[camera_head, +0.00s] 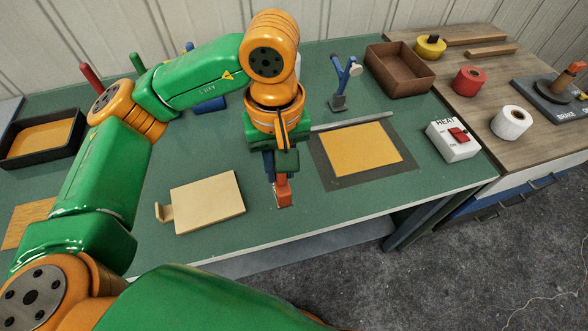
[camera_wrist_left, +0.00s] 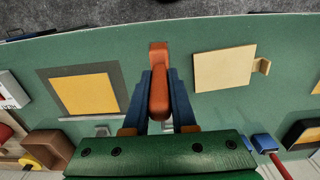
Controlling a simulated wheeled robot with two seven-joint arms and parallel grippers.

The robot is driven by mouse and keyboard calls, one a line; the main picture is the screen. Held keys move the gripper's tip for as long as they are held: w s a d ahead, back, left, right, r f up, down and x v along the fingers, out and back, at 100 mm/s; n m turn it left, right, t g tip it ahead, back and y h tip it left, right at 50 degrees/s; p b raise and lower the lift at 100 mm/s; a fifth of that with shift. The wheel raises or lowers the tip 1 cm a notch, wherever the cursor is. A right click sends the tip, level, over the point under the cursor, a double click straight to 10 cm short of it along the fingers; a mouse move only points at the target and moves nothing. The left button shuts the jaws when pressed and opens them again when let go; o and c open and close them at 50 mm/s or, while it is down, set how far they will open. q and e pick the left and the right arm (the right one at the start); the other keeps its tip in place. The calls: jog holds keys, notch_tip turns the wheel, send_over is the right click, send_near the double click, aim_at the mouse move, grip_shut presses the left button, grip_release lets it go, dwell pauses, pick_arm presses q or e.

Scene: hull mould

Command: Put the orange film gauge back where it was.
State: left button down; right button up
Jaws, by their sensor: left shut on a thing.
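The orange film gauge (camera_head: 282,193) is between the blue fingers of my left gripper (camera_head: 275,172), over the front part of the green table. It hangs down from the fingers; I cannot tell whether its lower end touches the table. In the left wrist view the gauge (camera_wrist_left: 159,90) lies along the middle, with the left gripper's fingers (camera_wrist_left: 160,95) closed on its two sides. My right gripper does not show in either view.
A pale board with a small block (camera_head: 208,202) lies left of the gauge. A yellow sheet on a dark mat (camera_head: 325,172) lies right. Behind are a blue stand (camera_head: 341,80) and a brown tray (camera_head: 400,72). A white HEAT box (camera_head: 452,140) stands at the right. Bare table surrounds the gauge.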

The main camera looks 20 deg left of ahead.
pick_arm(q)
jog(key=shift+w+d+f+p, duration=0.1)
jog(key=shift+w+f+p, duration=0.1)
jog(key=shift+w+f, duration=1.2)
jog(key=shift+w+d+f+p, duration=0.15)
jog(key=shift+w+f, duration=0.65)
jog(key=shift+f, duration=1.15)
jog(key=shift+w+f+p, duration=0.25)
jog(key=shift+w+f, duration=0.85)
jog(key=shift+f, duration=0.6)
jog(key=c, duration=0.7)
grip_release()
jog(key=shift+r, duration=0.1)
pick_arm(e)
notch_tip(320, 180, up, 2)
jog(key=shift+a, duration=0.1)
pick_arm(q)
notch_tip(320, 180, up, 12)
jog(key=shift+s+r+b, duration=0.1)
jog(key=shift+r+b, duration=0.1)
jog(key=shift+b, duration=0.25)
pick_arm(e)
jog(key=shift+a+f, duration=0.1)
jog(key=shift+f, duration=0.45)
